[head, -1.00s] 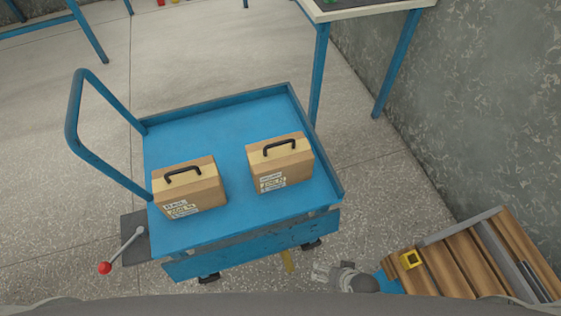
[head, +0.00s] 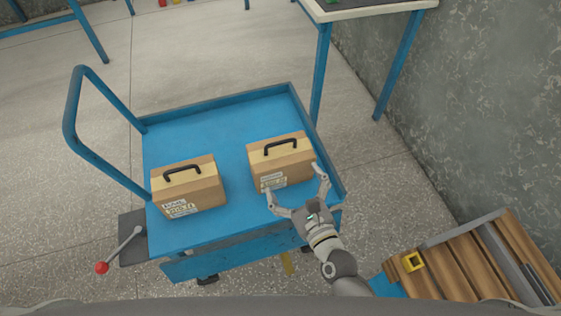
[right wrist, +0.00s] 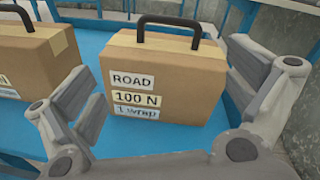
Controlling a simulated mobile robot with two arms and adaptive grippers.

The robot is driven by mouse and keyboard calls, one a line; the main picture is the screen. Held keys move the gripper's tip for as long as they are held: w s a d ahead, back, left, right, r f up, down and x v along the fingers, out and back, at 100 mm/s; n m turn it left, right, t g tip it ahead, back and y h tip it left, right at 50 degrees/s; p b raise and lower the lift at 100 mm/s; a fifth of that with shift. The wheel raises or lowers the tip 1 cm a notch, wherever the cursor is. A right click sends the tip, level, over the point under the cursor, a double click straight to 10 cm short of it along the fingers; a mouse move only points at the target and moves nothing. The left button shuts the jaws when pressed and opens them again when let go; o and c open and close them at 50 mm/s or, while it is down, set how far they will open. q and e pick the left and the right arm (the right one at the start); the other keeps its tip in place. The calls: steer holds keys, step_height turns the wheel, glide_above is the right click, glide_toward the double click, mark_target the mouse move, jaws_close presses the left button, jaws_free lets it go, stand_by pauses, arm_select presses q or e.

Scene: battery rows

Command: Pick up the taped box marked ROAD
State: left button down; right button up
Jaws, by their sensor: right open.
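The taped box marked ROAD (head: 281,161) stands upright on the right side of the blue cart. It is brown cardboard with a paler tape band and a black handle on top. In the right wrist view this box (right wrist: 165,78) shows labels reading ROAD, 100 N and 1 wrap. My right gripper (head: 297,186) is open in front of the box. Its fingers are spread to either side of the box's front, and it holds nothing. In the right wrist view the fingers (right wrist: 170,90) frame the box. My left gripper is not in view.
A similar box (head: 188,187) stands left of it on the blue cart (head: 215,135), with free deck between them. The cart has a raised rim and a tall handle (head: 72,115) at left. A wooden-slatted piece (head: 460,262) is at lower right, near the wall.

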mark_target(281, 143)
steer(key=shift+w+a+r+m+t+h+p, duration=0.2)
steer(key=shift+w+a+m, duration=0.45)
steer(key=shift+w, duration=1.15)
steer(key=shift+w+a+r+m+t+h+p, duration=0.15)
steer(key=shift+w+a+r+m+t+p, duration=0.2)
steer(key=shift+w+m, duration=0.95)
steer(key=shift+w+a+r+m+t+h+p, duration=0.2)
steer(key=shift+w+a, duration=0.4)
steer(key=shift+w, duration=1.7)
steer(key=shift+f, duration=0.1)
steer(key=c, duration=1.9)
steer(key=shift+r, duration=0.25)
steer(key=shift+c, duration=0.7)
steer(key=shift+r, duration=0.15)
